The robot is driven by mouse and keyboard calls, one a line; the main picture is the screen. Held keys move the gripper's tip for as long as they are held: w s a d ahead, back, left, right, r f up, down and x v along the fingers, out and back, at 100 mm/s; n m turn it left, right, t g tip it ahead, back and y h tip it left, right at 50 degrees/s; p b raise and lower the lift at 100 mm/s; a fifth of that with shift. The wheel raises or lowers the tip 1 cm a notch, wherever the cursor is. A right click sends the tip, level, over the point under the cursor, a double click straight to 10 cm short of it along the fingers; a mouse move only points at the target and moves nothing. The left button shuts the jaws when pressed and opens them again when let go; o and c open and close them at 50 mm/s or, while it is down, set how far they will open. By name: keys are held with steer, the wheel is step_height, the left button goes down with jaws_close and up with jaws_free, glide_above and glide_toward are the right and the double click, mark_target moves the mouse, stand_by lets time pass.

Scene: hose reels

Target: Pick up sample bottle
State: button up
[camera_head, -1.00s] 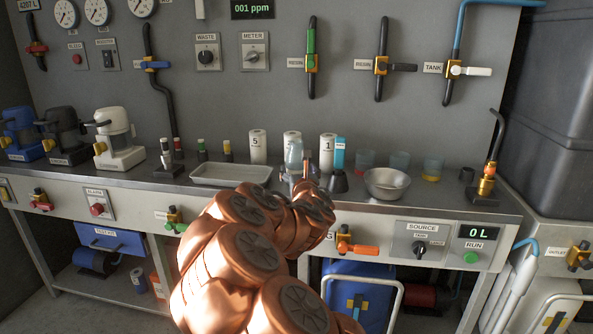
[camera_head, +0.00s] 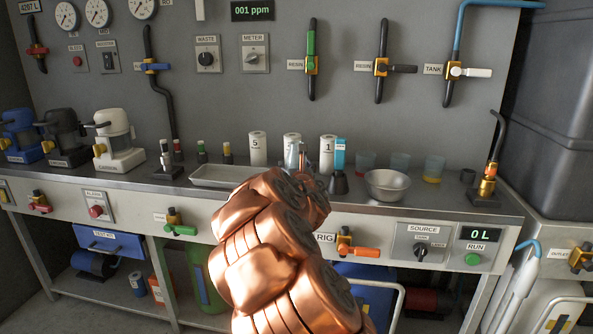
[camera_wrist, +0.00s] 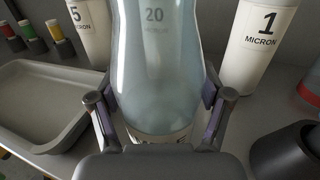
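The sample bottle (camera_wrist: 158,75) is a translucent pale-blue bottle with a partly hidden pale label low on it. In the wrist view it stands upright on the counter, in front of the white "20 micron" cartridge. My gripper (camera_wrist: 160,108) is open around it, one finger on each side of its lower part. Whether the pads touch the bottle I cannot tell. In the head view my copper arm hides most of my gripper and the bottle, near the "20" cartridge (camera_head: 291,142).
The "1 micron" cartridge (camera_wrist: 258,45) stands close on the right, the "5 micron" cartridge (camera_wrist: 92,35) on the left. A shallow tray (camera_wrist: 45,105) lies left, a dark round holder (camera_wrist: 285,155) right. A metal bowl (camera_head: 387,185) and tinted cups stand farther right.

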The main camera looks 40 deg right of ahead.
mark_target(295, 155)
steer(key=c, duration=1.2)
steer(key=shift+r, duration=0.1)
steer(key=shift+r+p, duration=0.6)
steer(key=shift+r, duration=1)
steer(key=shift+a+r, duration=0.1)
steer(key=shift+a, duration=0.1)
steer(key=shift+s+a+r+p, duration=0.2)
steer(key=shift+s+a, duration=0.65)
steer(key=shift+a, duration=1.55)
steer(key=shift+s+a+r+p, duration=0.2)
steer(key=shift+s+a, duration=0.7)
steer(key=shift+a, duration=1.5)
steer(key=shift+s+a+r+b, duration=0.1)
steer(key=shift+s+a+r, duration=0.2)
steer(key=shift+s+a, duration=1.35)
steer(key=shift+w+a, duration=0.65)
steer(key=shift+a, duration=0.25)
